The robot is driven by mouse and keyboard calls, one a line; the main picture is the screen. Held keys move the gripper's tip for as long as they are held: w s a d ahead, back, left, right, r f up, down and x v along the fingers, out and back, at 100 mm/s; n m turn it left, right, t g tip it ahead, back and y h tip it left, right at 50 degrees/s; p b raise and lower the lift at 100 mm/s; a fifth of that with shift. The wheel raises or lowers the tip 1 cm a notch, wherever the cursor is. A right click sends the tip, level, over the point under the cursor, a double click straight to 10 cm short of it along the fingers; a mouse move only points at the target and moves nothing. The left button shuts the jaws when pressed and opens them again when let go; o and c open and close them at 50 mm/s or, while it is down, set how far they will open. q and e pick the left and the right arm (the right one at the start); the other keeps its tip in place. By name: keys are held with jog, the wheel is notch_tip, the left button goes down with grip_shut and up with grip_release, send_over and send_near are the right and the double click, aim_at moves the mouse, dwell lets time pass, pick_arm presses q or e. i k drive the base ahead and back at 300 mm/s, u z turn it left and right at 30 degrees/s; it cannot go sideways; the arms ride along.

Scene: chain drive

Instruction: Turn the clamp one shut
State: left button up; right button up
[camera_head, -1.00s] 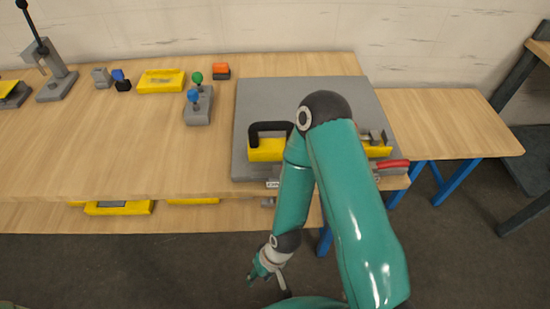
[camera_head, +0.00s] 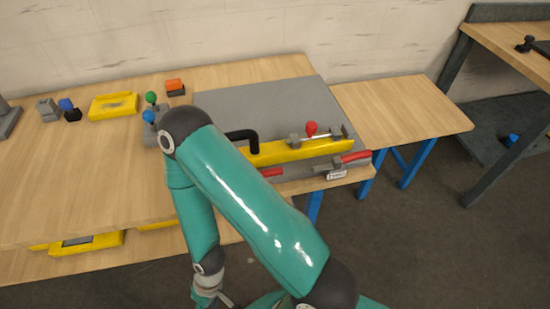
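A grey fixture plate (camera_head: 265,102) lies on the wooden workbench, with a long yellow bar (camera_head: 310,150) along its front. Two red-handled clamps show at the front edge: one red handle (camera_head: 271,172) is at the left, partly behind my arm, and another red handle (camera_head: 355,156) is at the right. A small label (camera_head: 337,175) sits by the right one, its writing too small to read; I cannot tell which is clamp one. My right gripper (camera_head: 222,301) hangs in front of the bench at the bottom edge, partly cut off, apart from the clamps. My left gripper is out of view.
A black handle (camera_head: 241,138) and a red knob (camera_head: 311,128) stand up at the plate. Green (camera_head: 151,97) and blue (camera_head: 149,116) knobs, a yellow tray (camera_head: 113,106) and an orange block (camera_head: 174,86) are at the left. A lower side table (camera_head: 400,107) is clear.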

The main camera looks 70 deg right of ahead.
aim_at(277, 171)
jog(key=z, duration=0.15)
jog(key=k, duration=1.3)
jog(key=z, duration=0.65)
jog(key=i, duration=0.8)
jog(key=u, duration=0.05)
